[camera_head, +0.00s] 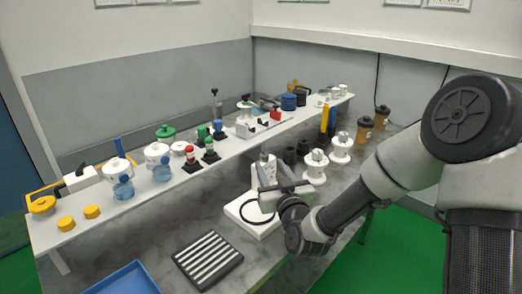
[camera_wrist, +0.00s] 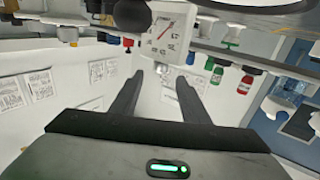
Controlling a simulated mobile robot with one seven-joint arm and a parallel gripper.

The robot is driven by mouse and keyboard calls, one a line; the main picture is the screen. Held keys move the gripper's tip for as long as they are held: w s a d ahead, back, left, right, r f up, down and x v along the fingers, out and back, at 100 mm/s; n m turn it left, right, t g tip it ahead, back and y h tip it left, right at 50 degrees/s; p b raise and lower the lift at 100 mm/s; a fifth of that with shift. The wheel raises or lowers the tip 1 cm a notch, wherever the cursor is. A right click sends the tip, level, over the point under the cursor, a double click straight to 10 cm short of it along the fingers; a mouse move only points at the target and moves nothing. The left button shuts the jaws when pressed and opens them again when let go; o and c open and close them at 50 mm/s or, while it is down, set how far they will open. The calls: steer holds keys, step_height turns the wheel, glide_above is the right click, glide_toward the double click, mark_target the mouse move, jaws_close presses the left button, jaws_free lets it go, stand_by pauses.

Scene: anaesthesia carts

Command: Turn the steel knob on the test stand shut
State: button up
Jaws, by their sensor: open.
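The test stand has a white base plate (camera_head: 236,207) on the grey worktop, with a black hose loop (camera_head: 243,213) on it. Its white gauge block (camera_head: 264,163) stands upright behind my gripper (camera_head: 283,180). In the wrist view the gauge (camera_wrist: 168,33) with its red needle lies just beyond my fingertips (camera_wrist: 160,78). The fingers are apart with nothing between them. A dark round part (camera_wrist: 132,14) sits beside the gauge at the top. I cannot make out the steel knob clearly; my gripper and arm cover part of the stand in the head view.
A raised white shelf (camera_head: 225,150) with bottles, jars and valves runs behind the stand. White spool-like parts (camera_head: 315,168) stand to the right. A black ribbed tray (camera_head: 208,258) and a blue tray (camera_head: 128,280) lie in front to the left.

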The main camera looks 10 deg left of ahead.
steer(key=x, duration=1.1)
steer(key=shift+w+a, duration=0.1)
steer(key=c, duration=1.1)
steer(key=shift+o, duration=0.2)
steer(key=shift+b, duration=0.3)
